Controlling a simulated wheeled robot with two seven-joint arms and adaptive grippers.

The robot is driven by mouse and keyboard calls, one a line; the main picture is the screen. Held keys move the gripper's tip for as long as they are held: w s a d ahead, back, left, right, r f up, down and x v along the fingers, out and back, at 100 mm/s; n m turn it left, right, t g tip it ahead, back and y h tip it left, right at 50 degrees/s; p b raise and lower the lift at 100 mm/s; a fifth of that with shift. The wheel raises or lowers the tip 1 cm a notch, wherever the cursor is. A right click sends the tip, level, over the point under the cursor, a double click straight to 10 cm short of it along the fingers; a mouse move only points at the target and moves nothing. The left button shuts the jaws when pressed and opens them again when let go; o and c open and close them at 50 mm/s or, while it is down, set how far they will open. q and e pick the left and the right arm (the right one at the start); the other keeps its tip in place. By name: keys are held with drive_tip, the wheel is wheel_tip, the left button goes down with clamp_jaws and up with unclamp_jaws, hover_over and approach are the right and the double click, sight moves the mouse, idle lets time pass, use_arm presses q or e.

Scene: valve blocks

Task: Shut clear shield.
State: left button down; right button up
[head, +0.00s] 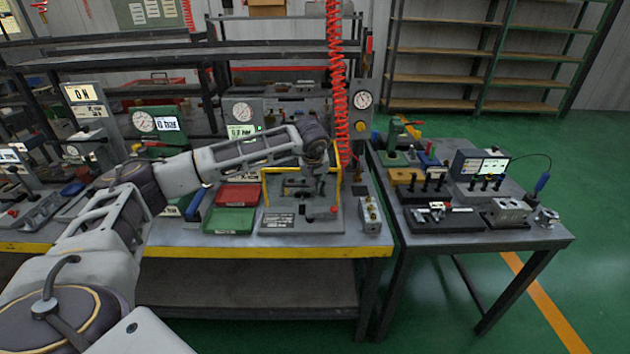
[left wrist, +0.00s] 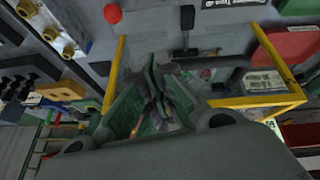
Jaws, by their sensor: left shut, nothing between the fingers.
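The clear shield is a see-through panel in a yellow frame (head: 264,188). The frame stands up from a grey fixture plate (head: 333,222) on the yellow-edged bench. In the left wrist view the yellow frame (left wrist: 279,62) spans both sides of my fingers, with a crossbar at the right. My left gripper (left wrist: 155,82) is shut and empty, and its fingers show within the outline of the frame. Whether they touch the panel I cannot tell. In the head view my left wrist hangs over the top of the frame and hides part of it. My right gripper is not in view.
Green tray (head: 230,221) and red tray (head: 239,195) lie left of the fixture. A valve block (head: 370,215) stands close on its right. A red coiled hose (head: 336,80) hangs behind. A second table (head: 480,240) with blocks and tools stands right, across a narrow gap.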

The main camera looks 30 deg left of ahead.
use_arm(q)
drive_tip(key=v, duration=1.2)
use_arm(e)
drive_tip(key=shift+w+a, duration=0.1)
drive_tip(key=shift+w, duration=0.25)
